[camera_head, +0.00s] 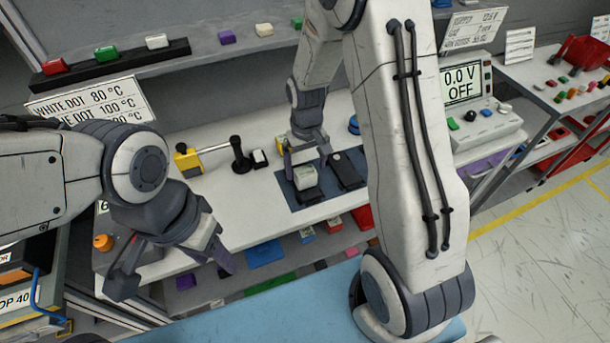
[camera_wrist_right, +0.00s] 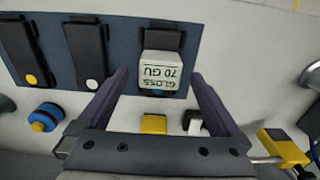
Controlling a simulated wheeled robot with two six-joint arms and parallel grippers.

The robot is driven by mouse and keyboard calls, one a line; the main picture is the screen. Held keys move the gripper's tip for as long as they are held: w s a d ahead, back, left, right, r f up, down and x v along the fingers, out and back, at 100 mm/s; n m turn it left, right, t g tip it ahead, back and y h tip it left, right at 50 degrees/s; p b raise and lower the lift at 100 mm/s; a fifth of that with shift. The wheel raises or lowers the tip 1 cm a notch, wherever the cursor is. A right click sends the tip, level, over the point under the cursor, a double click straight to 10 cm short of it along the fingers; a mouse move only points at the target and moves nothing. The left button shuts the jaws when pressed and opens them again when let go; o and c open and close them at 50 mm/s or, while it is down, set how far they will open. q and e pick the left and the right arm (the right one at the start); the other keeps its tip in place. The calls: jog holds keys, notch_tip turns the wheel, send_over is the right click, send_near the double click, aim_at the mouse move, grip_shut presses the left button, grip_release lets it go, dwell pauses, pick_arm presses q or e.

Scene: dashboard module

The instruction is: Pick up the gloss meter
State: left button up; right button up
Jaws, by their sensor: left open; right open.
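The gloss meter (camera_wrist_right: 161,72) is a pale box with a label reading "GLOSS 70 GU". It rests on a dark blue mat (camera_wrist_right: 192,30) with a black piece at its far end. In the head view the gloss meter (camera_head: 305,177) sits at the left part of the mat. My right gripper (camera_wrist_right: 158,80) is open, with its two fingers on either side of the meter and a gap to each. In the head view my right gripper (camera_head: 305,158) hangs just over the meter. My left gripper (camera_head: 175,265) is open and empty, in front of the shelf at the left.
Two dark devices, one with a white dot (camera_wrist_right: 86,50) and one with a yellow dot (camera_wrist_right: 30,55), lie beside the meter. A yellow block (camera_wrist_right: 154,123) and a blue round part (camera_wrist_right: 46,117) are near my right gripper. A display unit (camera_head: 475,105) stands right.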

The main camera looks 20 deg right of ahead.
aim_at(305, 171)
jog(key=shift+w+f+p, duration=0.1)
jog(key=shift+f+p, duration=0.35)
jog(key=shift+f, duration=1.55)
grip_shut()
jog(key=shift+r, duration=0.1)
